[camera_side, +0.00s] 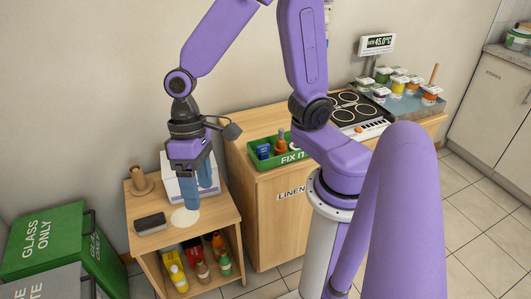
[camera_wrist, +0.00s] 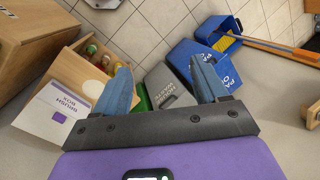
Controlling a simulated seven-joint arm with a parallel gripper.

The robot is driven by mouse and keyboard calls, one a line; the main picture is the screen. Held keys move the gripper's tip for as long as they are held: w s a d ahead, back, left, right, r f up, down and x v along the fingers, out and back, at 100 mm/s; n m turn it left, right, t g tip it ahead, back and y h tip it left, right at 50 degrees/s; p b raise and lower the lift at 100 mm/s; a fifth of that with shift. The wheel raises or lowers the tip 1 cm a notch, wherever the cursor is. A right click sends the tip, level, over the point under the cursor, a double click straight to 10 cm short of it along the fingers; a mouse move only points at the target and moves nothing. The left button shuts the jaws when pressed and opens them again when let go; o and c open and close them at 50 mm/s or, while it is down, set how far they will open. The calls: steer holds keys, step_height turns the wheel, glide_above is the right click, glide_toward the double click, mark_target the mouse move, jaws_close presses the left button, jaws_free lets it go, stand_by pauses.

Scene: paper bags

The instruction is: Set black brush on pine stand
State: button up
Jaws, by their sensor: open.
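The pine stand (camera_side: 213,215) is a low light-wood cabinet with an open shelf, left of centre in the side view. A dark, block-shaped object (camera_side: 150,223), which looks like the black brush, lies flat on the left of its top. My gripper (camera_side: 201,199) is over the right part of the stand, its blue fingers pointing down. In the wrist view my gripper (camera_wrist: 163,82) has its fingers wide apart with nothing between them. The gripper is apart from the dark object. The stand's shelf (camera_wrist: 86,62) shows partly in the wrist view.
A white box (camera_side: 175,184) stands behind my gripper; its label reads brush box in the wrist view (camera_wrist: 62,112). A green bin (camera_side: 45,240) stands left; a cabinet (camera_side: 265,205) stands right.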

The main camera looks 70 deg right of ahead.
steer(key=s+d+r+n+t+h, duration=0.2)
steer(key=s+d+r+n, duration=0.1)
steer(key=s+d+n, duration=0.6)
steer(key=shift+s+d+r+n, duration=0.15)
steer(key=shift+s+d+n, duration=0.25)
steer(key=shift+s, duration=0.3)
